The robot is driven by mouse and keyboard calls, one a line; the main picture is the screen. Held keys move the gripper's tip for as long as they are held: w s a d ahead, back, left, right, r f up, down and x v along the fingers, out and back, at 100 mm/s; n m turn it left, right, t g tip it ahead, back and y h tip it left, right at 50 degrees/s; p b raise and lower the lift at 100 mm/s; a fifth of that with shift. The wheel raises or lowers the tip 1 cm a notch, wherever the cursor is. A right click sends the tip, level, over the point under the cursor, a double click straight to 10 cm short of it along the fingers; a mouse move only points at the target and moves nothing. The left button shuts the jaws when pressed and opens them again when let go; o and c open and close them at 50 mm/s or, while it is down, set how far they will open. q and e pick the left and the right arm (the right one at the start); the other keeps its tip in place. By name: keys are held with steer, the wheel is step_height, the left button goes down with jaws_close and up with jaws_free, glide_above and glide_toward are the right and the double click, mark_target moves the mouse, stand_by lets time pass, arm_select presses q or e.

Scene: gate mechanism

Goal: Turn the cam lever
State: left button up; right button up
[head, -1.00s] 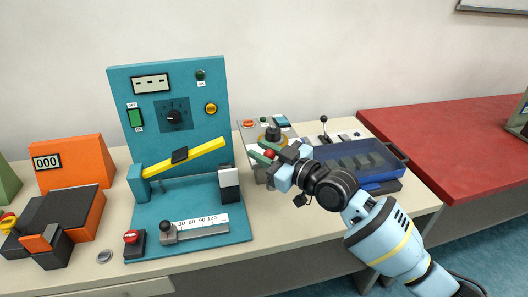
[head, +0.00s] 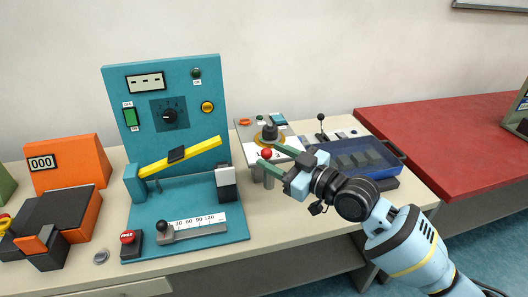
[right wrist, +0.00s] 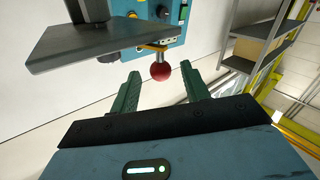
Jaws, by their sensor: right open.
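A red ball knob (head: 267,153), seemingly the end of the cam lever, sits at the front of a grey-topped device (head: 245,130) right of the teal panel. In the right wrist view the red knob (right wrist: 161,72) hangs on a thin stem below a grey plate. My right gripper (head: 269,157) is open, its green fingers reaching in from the right beside the knob. In the right wrist view the right gripper (right wrist: 162,78) has the knob centred between and around its fingertips; contact cannot be told. My left gripper is not in view.
The teal panel (head: 190,85) with a yellow bar (head: 195,153) stands left of the device. A blue tray (head: 365,155) lies behind my right wrist. An orange machine (head: 70,160) is at the far left. The bench front (head: 270,225) below my gripper is clear.

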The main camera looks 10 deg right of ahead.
mark_target(271, 156)
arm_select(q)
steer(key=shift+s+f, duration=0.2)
arm_select(e)
steer(key=shift+v, duration=1.6)
steer(key=shift+a, duration=0.1)
